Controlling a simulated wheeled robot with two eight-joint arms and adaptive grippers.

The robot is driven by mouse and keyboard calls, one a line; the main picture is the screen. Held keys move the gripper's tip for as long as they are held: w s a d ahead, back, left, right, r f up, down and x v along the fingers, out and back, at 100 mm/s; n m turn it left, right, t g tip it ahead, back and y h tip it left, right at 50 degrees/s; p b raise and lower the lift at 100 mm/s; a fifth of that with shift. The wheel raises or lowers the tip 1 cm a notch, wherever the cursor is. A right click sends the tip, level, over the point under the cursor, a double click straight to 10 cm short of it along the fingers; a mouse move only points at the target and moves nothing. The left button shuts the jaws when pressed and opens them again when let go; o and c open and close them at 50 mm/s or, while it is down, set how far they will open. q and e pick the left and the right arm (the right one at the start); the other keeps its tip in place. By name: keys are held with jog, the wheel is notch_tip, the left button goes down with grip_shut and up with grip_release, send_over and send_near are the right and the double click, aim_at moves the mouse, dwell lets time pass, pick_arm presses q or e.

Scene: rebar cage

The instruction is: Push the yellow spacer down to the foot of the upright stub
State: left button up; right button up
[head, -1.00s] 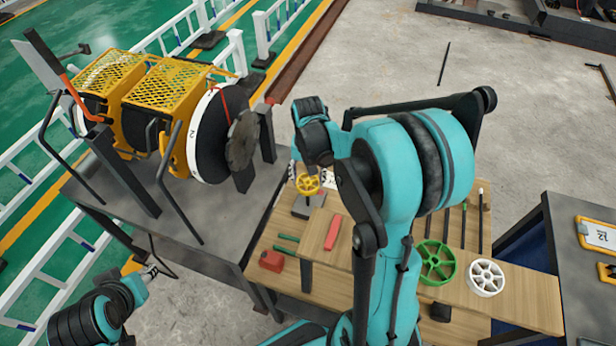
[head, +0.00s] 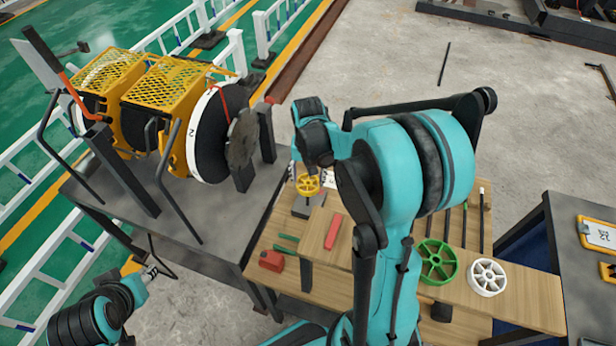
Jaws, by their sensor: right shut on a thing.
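The yellow spacer (head: 307,184), a spoked wheel, is above a dark base plate (head: 302,208) on the wooden bench. The upright stub is mostly hidden by the spacer and my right arm, so the gap to its foot is hard to judge. My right gripper (head: 308,176) points down at the spacer and is shut on it; its fingers are largely hidden behind my forearm. My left gripper (head: 152,271) is at lower left, far from the spacer, and too small to read its jaws.
A green wheel (head: 437,262) and a white wheel (head: 487,277) lie on the bench's raised board. A red block (head: 271,260) and a red bar (head: 334,232) lie nearer the stub. A machine with yellow mesh guards (head: 160,90) stands on the grey table at left.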

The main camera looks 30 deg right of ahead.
jog(key=shift+f+b, duration=4.05)
jog(key=shift+f, duration=0.95)
jog(key=o, duration=1)
notch_tip(320, 180, up, 12)
